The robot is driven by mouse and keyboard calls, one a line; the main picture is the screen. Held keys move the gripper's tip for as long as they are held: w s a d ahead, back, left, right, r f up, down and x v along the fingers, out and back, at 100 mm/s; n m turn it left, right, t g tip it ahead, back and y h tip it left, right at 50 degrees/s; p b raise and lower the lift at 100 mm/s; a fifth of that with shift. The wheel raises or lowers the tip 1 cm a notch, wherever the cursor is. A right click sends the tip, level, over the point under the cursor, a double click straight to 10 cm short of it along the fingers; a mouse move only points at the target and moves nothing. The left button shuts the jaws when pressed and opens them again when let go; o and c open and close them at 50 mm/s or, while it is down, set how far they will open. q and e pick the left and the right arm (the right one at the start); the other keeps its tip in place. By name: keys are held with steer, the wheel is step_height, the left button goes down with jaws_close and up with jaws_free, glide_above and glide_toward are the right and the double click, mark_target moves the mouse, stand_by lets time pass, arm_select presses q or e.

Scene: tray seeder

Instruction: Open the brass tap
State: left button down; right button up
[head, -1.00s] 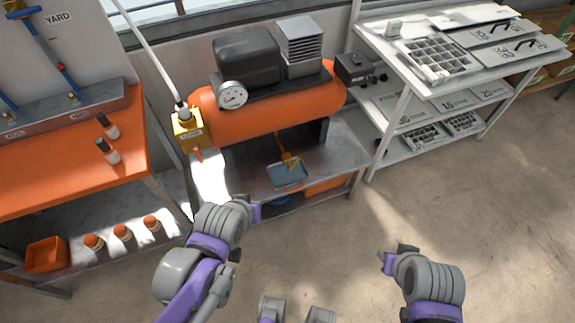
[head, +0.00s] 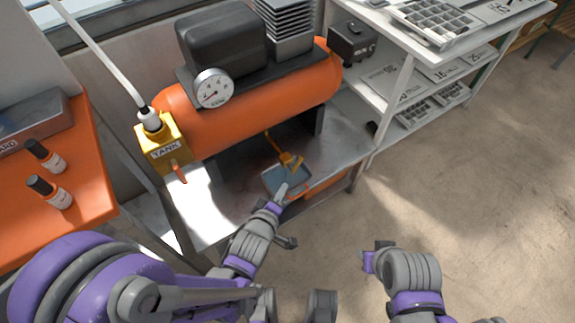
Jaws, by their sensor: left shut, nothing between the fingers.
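A small brass tap (head: 290,161) shows below the orange tank, over a shallow blue tray (head: 272,180). Its handle position is too small to tell. My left gripper (head: 282,194) is shut and empty, its tip in front of the blue tray and just below the tap in the picture. I see no clear contact with the tap. My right gripper (head: 372,256) is over the floor to the right, away from the tap; its fingers are too unclear to judge.
The orange tank (head: 300,95) with a round gauge (head: 212,89) stands above the tap. A yellow block (head: 163,144) marked TANK, with an orange lever, is at its left end. A shelf rack (head: 400,75) stands right. Floor at right is clear.

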mark_target(299, 162)
arm_select(q)
steer(key=shift+w+d+f, duration=0.1)
steer(key=shift+w+f, duration=0.15)
steer(key=shift+f, duration=0.2)
steer(key=b+x, duration=0.2)
steer(key=x, duration=0.5)
steer(key=b+x, duration=0.1)
steer(key=x, duration=0.6)
steer(key=shift+d+r+b, duration=0.15)
steer(key=shift+d+b, duration=0.05)
steer(key=shift+b, duration=0.15)
